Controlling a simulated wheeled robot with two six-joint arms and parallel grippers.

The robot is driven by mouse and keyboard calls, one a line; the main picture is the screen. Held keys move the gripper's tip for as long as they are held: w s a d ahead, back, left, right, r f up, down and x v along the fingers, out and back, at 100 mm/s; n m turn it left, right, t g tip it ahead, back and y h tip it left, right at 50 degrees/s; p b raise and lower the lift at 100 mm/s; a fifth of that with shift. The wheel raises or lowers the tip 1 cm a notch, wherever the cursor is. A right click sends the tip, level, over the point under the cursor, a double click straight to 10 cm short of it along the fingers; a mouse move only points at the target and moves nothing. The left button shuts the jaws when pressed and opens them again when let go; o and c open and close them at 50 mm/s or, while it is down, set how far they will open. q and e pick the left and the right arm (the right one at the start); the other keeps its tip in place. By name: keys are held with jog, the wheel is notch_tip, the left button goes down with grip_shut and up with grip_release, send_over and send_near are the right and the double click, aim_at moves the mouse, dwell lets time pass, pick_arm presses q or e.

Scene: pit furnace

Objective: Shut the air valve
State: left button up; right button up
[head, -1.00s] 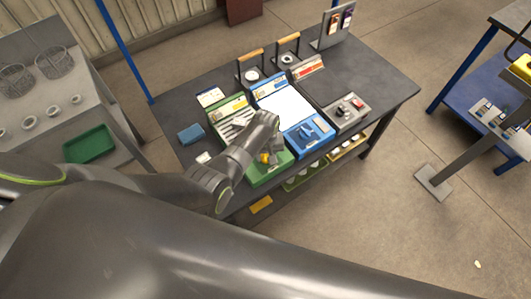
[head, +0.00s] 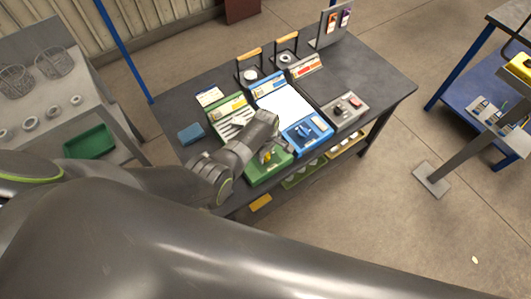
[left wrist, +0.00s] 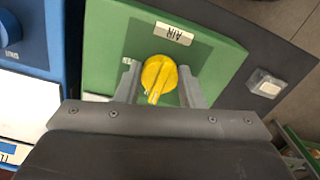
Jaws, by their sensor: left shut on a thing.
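The air valve is a yellow knob (left wrist: 158,75) with a short handle, on a green panel (left wrist: 110,50) labelled AIR. In the left wrist view the handle points down toward my wrist, away from the label. My left gripper (left wrist: 160,88) has a finger on either side of the knob and is shut on it. In the head view the yellow knob (head: 267,155) shows at the end of my left arm, on the green unit (head: 262,175) at the table's near edge; my wrist partly hides that unit. My right gripper is not in view.
A blue unit (head: 306,136) stands right beside the green one, then a grey box (head: 346,112) with buttons. A blue cloth-like block (head: 191,133) lies at left. A side bench (head: 40,100) with baskets and rings is at far left.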

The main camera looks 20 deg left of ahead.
pick_arm(q)
jog(key=shift+w, duration=0.1)
dwell(0.4)
jog(key=o, duration=1)
jog(key=shift+r, duration=0.1)
jog(key=shift+r, duration=0.25)
notch_tip(320, 180, up, 6)
jog(key=shift+f+p, duration=0.1)
jog(key=shift+p, duration=0.7)
notch_tip(320, 180, up, 11)
jog(key=shift+b, duration=0.3)
